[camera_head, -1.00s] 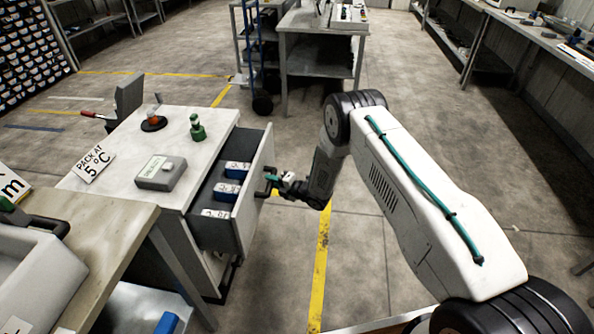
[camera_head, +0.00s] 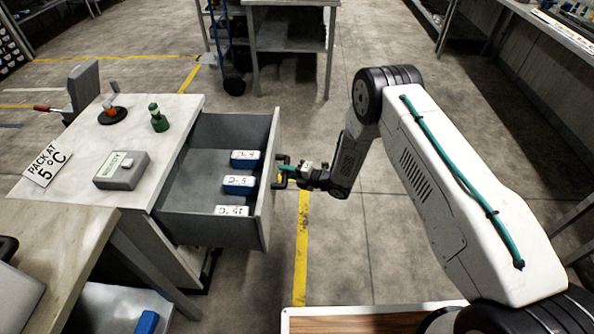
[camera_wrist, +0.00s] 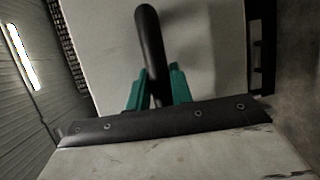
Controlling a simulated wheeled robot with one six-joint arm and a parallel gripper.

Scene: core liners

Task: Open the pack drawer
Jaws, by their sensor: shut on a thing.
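The pack drawer (camera_head: 262,198) is a grey drawer pulled well out of the right side of the white-topped cabinet (camera_head: 60,190). Several blue packs with white labels, one of them in the middle (camera_head: 240,185), lie inside near its front panel. My gripper (camera_head: 291,174) is at the outside of that panel, shut on the dark drawer handle (camera_head: 280,181). In the wrist view the green fingertips (camera_wrist: 152,90) sit on both sides of the black handle bar (camera_wrist: 149,40), against the pale drawer front.
A green bottle (camera_head: 158,118), a grey box (camera_head: 121,170) and a "PACK AT 5 °C" sign (camera_head: 46,166) stand on the cabinet top. A wooden bench (camera_head: 60,240) is at the lower left.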

